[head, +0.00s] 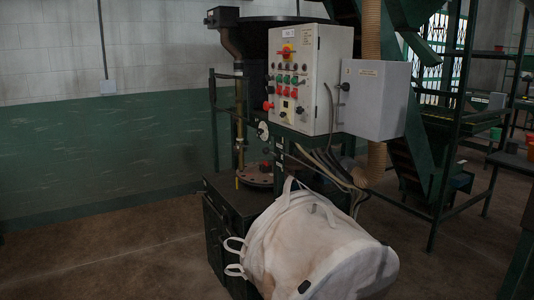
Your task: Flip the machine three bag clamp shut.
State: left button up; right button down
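A dark green machine (230,205) stands in the middle of the head view, with a grey control box (312,80) of coloured buttons on it. A large white bulk bag (315,250) with loops hangs or leans at its front right; I cannot tell how it is held. A reddish-brown round flange (258,177) sits on the machine behind the bag. I cannot clearly make out a bag clamp or its position. Neither of my grippers is in view.
A second grey box (374,99) juts out at right, with loose cables (325,165) below. A ribbed hose (372,30) runs down behind it. Green stair framing (440,130) stands at right. The floor (110,245) at left is clear up to the green-and-white wall.

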aim_at(266, 150)
jog(key=i+u, duration=0.35)
jog(key=i, duration=0.2)
jog(key=i+l+u, duration=0.1)
jog(key=i+u, duration=0.25)
jog(key=i, duration=0.2)
jog(key=i+l+u, duration=0.35)
jog(key=i, duration=0.2)
jog(key=j, duration=0.1)
